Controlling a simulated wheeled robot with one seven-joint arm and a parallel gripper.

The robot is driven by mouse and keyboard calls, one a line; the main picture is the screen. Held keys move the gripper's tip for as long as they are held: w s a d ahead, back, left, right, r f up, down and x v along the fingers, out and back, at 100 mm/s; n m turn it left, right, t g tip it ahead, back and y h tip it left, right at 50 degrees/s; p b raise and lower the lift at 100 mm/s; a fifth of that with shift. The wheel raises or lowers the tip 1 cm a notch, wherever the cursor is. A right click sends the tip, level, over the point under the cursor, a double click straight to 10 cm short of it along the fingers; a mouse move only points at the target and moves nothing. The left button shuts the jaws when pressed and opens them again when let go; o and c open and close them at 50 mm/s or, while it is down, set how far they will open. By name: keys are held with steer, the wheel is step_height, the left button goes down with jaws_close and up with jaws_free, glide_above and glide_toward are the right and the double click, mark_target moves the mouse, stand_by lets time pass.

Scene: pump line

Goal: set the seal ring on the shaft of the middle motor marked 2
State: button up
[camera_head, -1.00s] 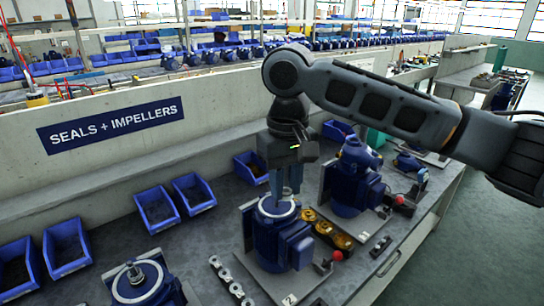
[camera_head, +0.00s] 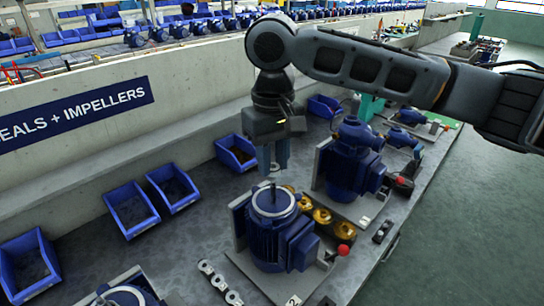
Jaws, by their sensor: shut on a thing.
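The middle motor (camera_head: 278,240) is blue and stands upright on a plate marked 2 (camera_head: 293,300). Its round top has a pale rim, and a thin shaft (camera_head: 273,191) sticks up from its centre. My gripper (camera_head: 274,172) points down above and slightly behind the shaft in the picture, with a small gap between fingertips and shaft. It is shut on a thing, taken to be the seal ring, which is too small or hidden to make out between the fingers. I cannot tell how the ring is tilted.
Another blue motor (camera_head: 350,165) stands close behind to the right, and one is partly cut off at the lower left (camera_head: 125,297). Brass-coloured parts (camera_head: 322,215) and a red knob (camera_head: 343,250) sit beside the middle motor. Blue bins (camera_head: 172,187) line the wall.

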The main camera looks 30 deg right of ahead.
mark_target(273, 201)
step_height(273, 201, down, 4)
steer(key=b, duration=0.3)
steer(key=shift+r, duration=0.1)
steer(key=shift+f, duration=1.7)
steer(key=shift+f+p, duration=0.25)
steer(key=shift+p, duration=0.15)
stand_by(0.8)
steer(key=o, duration=1)
steer(key=shift+o, duration=0.3)
steer(key=o, duration=0.5)
